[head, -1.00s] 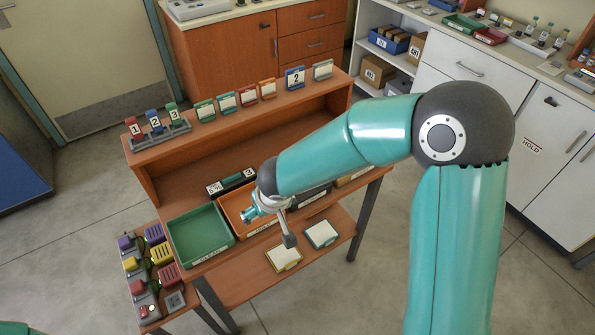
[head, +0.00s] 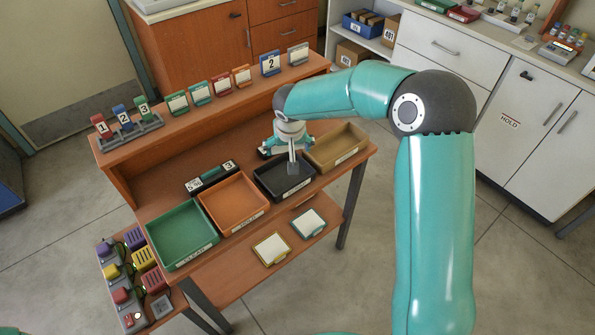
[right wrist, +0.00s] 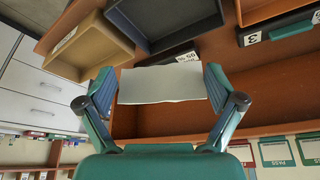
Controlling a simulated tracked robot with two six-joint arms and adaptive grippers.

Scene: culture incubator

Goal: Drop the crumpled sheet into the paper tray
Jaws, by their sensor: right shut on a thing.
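My right gripper (head: 277,147) is over the back of the black tray (head: 268,186) in the head view. In the right wrist view its fingers (right wrist: 160,85) are shut on a whitish sheet (right wrist: 150,92), one at each end of it. The sheet looks fairly flat there, with slightly uneven edges. In the head view the sheet is hidden. A tan tray (head: 349,146) is just right of the gripper; its label is too small to read. An orange tray (head: 214,219) and a green tray (head: 166,259) stand to the left. My left gripper is out of view.
A raised shelf (head: 205,112) with several coloured cards runs behind the trays. A black number holder (head: 211,178) stands behind the orange tray. Two framed pads, yellow (head: 271,249) and green (head: 308,223), lie on the lower shelf. The tray insides look empty.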

